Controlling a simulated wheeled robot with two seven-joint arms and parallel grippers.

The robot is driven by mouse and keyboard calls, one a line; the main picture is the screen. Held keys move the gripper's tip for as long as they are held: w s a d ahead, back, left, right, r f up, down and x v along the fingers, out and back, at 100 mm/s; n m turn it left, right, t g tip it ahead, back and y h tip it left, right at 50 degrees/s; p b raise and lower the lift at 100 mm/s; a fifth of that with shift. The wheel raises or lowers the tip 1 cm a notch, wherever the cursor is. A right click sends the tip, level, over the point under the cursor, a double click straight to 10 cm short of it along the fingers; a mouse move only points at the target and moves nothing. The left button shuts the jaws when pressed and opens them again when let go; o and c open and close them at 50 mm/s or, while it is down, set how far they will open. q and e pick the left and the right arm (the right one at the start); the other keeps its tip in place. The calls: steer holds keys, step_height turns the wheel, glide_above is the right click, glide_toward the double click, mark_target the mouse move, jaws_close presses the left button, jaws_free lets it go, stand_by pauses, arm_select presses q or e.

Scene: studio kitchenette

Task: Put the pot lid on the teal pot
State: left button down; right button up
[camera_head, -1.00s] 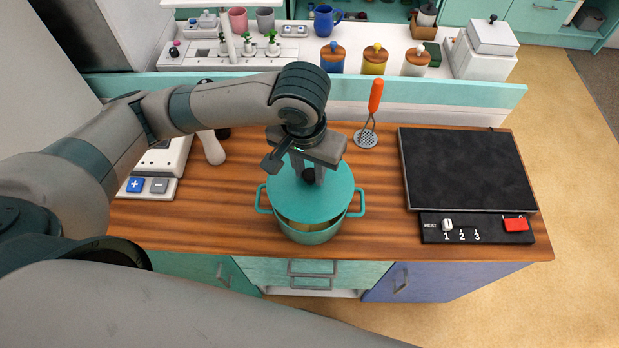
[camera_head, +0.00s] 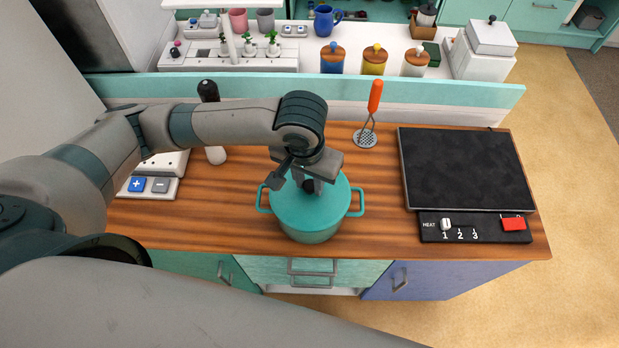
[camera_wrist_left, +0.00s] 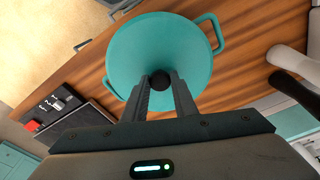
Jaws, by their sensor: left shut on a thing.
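The teal pot (camera_head: 312,236) stands on the wooden counter, its two side handles showing. The teal pot lid (camera_head: 297,211) lies over the pot's mouth and covers it in the head view. Whether it is fully seated I cannot tell. My left gripper (camera_head: 308,185) is above the lid, shut on its dark knob. In the left wrist view the lid (camera_wrist_left: 158,45) fills the middle, with the knob between my left fingertips (camera_wrist_left: 160,82); a pot handle (camera_wrist_left: 214,32) shows beside it. My right gripper is not in view.
A black hotplate (camera_head: 465,168) with heat controls (camera_head: 475,228) is at the right of the counter (camera_head: 385,225). An orange-handled masher (camera_head: 374,98) stands behind the pot. A dark-topped bottle-like object (camera_head: 209,92) and a white device with plus and minus buttons (camera_head: 150,186) are at left.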

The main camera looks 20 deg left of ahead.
mark_target(307, 198)
arm_select(q)
steer(key=shift+f, duration=0.3)
steer(key=c, duration=1.4)
jaws_free()
steer(key=shift+c, duration=0.2)
steer(key=shift+r, duration=0.1)
steer(key=shift+r+b, duration=0.3)
steer(key=shift+r, duration=0.25)
step_height(307, 198, up, 12)
steer(key=s, duration=0.1)
steer(key=shift+s, duration=0.25)
steer(key=shift+f, duration=0.1)
